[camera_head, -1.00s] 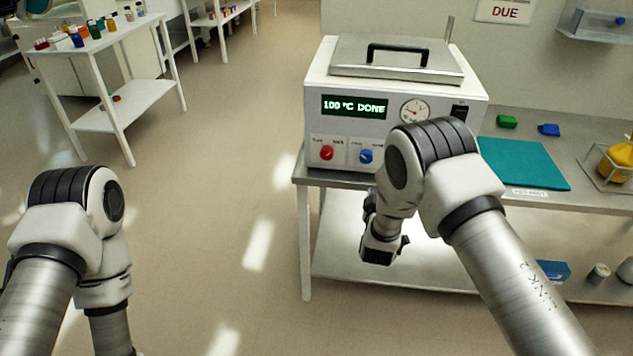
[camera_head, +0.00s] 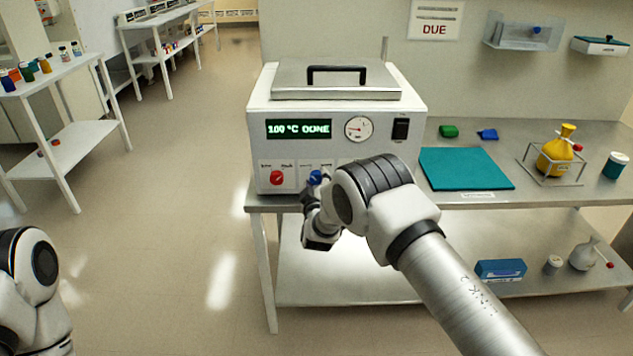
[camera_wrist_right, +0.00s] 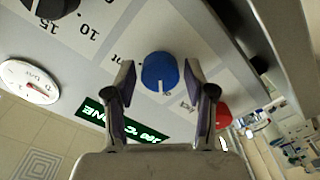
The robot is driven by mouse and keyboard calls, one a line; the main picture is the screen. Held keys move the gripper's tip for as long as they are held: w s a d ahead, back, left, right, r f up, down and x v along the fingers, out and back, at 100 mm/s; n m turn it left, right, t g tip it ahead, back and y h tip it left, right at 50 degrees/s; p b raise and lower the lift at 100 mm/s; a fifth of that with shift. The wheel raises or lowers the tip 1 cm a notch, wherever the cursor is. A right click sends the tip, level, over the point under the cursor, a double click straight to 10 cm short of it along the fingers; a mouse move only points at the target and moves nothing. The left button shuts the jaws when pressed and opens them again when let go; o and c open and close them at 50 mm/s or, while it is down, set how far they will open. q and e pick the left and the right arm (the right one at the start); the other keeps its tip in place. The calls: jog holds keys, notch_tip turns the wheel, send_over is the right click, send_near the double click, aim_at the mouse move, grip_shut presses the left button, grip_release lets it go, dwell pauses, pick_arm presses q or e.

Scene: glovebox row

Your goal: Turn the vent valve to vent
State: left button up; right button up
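The white box with a steel lid (camera_head: 258,115) stands on the bench, its green display reading 100 °C DONE. A blue knob (camera_head: 315,178) and a red knob (camera_head: 277,178) sit low on its front. My right gripper (camera_head: 311,190) is at the blue knob. In the right wrist view my right gripper (camera_wrist_right: 160,86) is open, with one finger on each side of the blue knob (camera_wrist_right: 158,66) and visible gaps. A white pointer mark shows on that knob. Its label is mostly hidden by a finger. The red knob (camera_wrist_right: 223,116) is beyond one finger. My left gripper is out of view.
A round gauge (camera_head: 358,129) and a black switch (camera_head: 400,128) are on the front panel. A black dial (camera_wrist_right: 48,8) shows in the right wrist view. A teal mat (camera_head: 465,168) and a yellow flask (camera_head: 556,152) stand right on the bench.

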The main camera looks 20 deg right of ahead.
jog(key=c, duration=0.7)
jog(key=shift+o, duration=0.2)
jog(key=shift+m, duration=0.3)
jog(key=m+b, duration=0.2)
jog(key=shift+f+m, duration=0.15)
jog(key=shift+m, duration=0.15)
jog(key=m+b, duration=0.2)
jog(key=m, duration=0.3)
jog(key=shift+b, duration=0.3)
jog(key=m+b, duration=0.2)
jog(key=m, duration=0.3)
jog(key=m+b, duration=0.2)
jog(key=m, duration=0.2)
jog(key=shift+m, duration=0.4)
